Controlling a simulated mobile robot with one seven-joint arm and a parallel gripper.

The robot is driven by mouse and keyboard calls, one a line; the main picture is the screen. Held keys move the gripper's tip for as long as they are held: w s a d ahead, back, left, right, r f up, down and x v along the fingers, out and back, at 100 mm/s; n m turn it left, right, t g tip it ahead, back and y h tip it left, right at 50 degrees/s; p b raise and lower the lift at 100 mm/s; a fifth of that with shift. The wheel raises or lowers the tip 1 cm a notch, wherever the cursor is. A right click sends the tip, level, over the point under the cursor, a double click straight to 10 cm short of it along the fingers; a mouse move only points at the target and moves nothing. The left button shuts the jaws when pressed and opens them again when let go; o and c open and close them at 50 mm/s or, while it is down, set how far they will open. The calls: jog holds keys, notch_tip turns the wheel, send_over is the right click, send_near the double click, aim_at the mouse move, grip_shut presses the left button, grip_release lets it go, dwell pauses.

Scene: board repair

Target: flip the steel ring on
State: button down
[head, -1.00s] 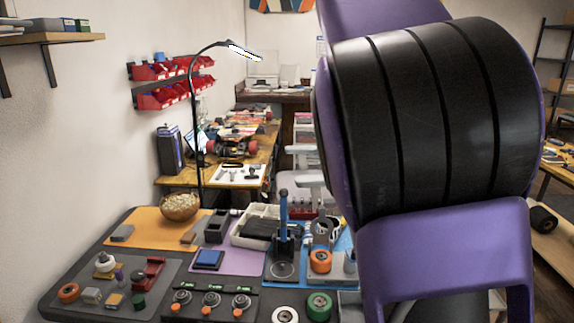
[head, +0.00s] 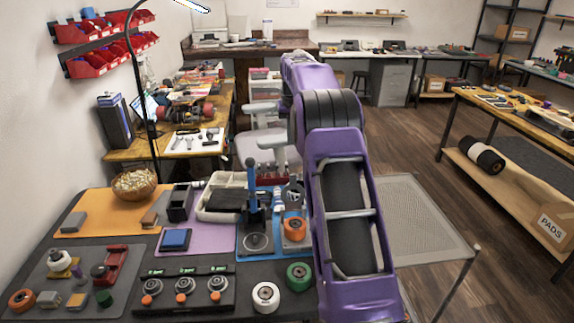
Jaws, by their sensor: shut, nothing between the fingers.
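A black panel (head: 190,307) lies at the front of the bench in the head view. It carries three round units in a row, each with a silvery ring: a left ring (head: 152,286), a middle ring (head: 186,284) and a right ring (head: 218,283). An orange part sits just in front of each, and a small green-marked label lies behind each. The labels are too small to read, so I cannot tell which ring the task names or how any is set. My purple arm rises right of the panel, but my gripper does not show.
White (head: 265,297) and green (head: 299,276) wheels stand right of the panel. A grey mat (head: 40,276) with small parts lies left. Behind are a blue-handled press (head: 252,180), a blue pad (head: 175,240) and a wooden bowl (head: 134,184). A lamp (head: 138,80) stands behind the bowl.

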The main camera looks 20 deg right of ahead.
notch_tip(320, 180, down, 9)
jog(key=s+b, duration=0.1)
jog(key=s, duration=0.1)
jog(key=shift+a+f, duration=0.15)
jog(key=shift+a, duration=0.1)
dwell(0.6)
jog(key=shift+b, duration=0.5)
